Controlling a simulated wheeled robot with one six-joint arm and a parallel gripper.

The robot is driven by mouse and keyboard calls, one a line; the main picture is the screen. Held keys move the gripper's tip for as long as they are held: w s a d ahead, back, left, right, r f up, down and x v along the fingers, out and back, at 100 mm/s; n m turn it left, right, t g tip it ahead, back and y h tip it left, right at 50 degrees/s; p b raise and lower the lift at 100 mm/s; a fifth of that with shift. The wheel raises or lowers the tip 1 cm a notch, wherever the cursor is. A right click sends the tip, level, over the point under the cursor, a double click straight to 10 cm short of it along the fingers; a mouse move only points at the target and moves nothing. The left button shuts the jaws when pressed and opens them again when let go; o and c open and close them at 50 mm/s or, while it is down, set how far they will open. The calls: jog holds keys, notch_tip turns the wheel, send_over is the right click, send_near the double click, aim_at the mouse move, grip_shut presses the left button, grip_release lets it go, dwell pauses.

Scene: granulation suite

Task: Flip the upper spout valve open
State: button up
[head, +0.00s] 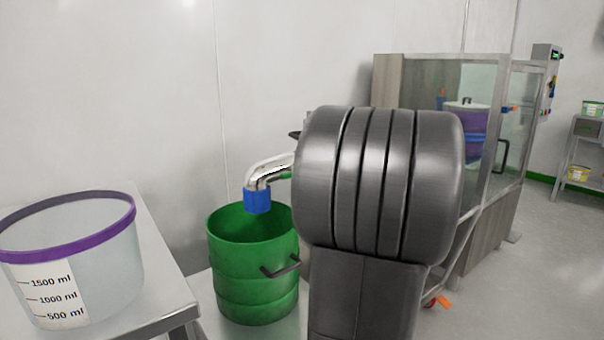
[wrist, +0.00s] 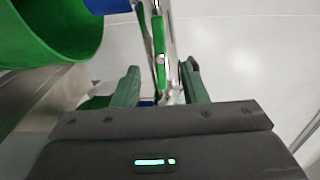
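A chrome spout (head: 268,168) with a blue tip (head: 257,201) hangs over a green drum; the blue tip also shows at the top of the wrist view (wrist: 108,5). A green valve lever (wrist: 158,45) lies along the chrome pipe in the wrist view. A small green piece by the spout (head: 286,175) shows in the head view. My gripper (wrist: 161,72) is open, its two green fingers apart with the lower end of the lever between or just beyond them; contact cannot be told. My own arm hides the gripper and most of the valve in the head view.
The green drum (head: 240,285) with a dark handle stands below the spout. A clear tub with a purple rim (head: 75,245) stands on a steel table (head: 165,285) at left. A glass-sided enclosure (head: 475,95) is at right, with open floor (head: 540,280) beside it.

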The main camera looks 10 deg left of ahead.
jog(key=v, duration=0.6)
jog(key=shift+p, duration=0.4)
jog(key=b+x, duration=0.2)
jog(key=x, duration=1.2)
jog(key=shift+f, duration=0.1)
jog(key=shift+s+d, duration=0.1)
jog(key=shift+d, duration=0.05)
jog(key=shift+s, duration=0.1)
